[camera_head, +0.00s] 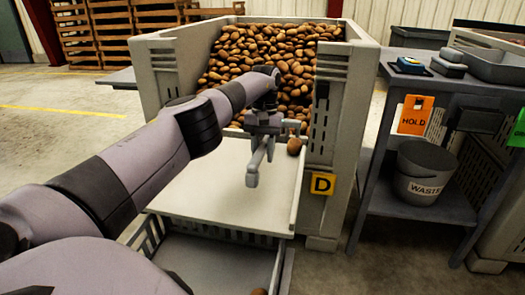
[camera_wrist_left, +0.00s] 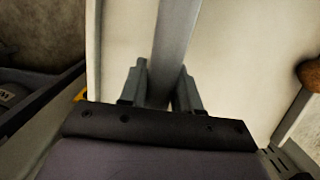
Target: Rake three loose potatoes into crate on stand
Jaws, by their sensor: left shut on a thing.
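My left gripper (camera_head: 264,122) is over the pale sloping apron (camera_head: 200,193) of the large potato bin. It is shut on a grey bar-like tool (camera_head: 255,165), whose handle runs between the fingers in the left wrist view (camera_wrist_left: 174,40). A loose brown potato (camera_head: 294,146) lies at the apron's upper right, right of the gripper; a potato also shows at the right edge of the left wrist view (camera_wrist_left: 311,75). A grey crate (camera_head: 222,256) sits below the apron's lower edge. A bit of another potato (camera_head: 259,292) shows at the bottom edge. My right gripper is out of view.
The bin (camera_head: 345,105) is heaped with potatoes and has a yellow D sign (camera_head: 322,184) on its front. A dark bench (camera_head: 450,85) with trays and a waste bucket (camera_head: 420,172) stands on the right. Wooden pallets (camera_head: 108,30) are stacked far back left.

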